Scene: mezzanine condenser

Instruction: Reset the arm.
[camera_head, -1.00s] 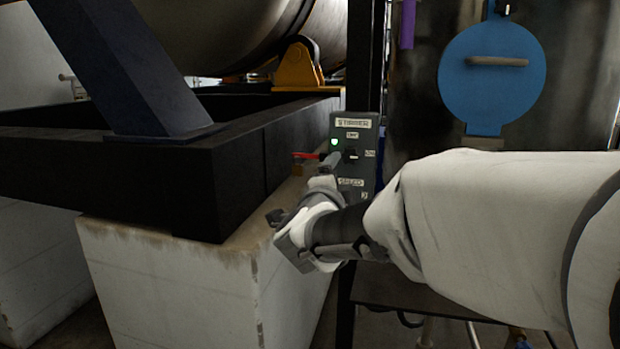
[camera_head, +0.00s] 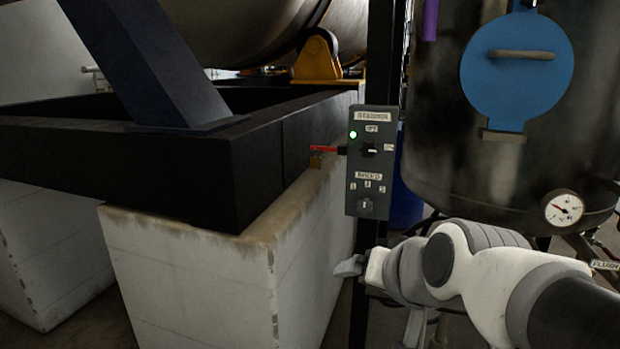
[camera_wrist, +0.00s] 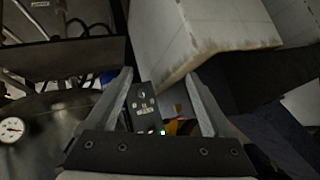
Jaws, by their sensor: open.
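My gripper (camera_head: 350,268) is in the head view below the grey control box, apart from it, with its jaws pointing left and partly hidden by the wrist. In the wrist view my gripper (camera_wrist: 158,76) shows its two fingers spread wide with nothing held between them. The control box (camera_head: 371,165) is on a dark upright post. It has a lit green lamp (camera_head: 353,135), an upper switch (camera_head: 368,149) and a lower selector (camera_head: 366,205) with numbers over it. The box also shows between the fingers in the wrist view (camera_wrist: 141,107), at a distance.
A white concrete block (camera_head: 200,280) carries a black steel frame (camera_head: 110,170) on the left. A dark tank (camera_head: 450,130) with a blue round cover (camera_head: 517,70) and a gauge (camera_head: 563,209) stands on the right. A red lever (camera_head: 326,149) sticks out beside the box.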

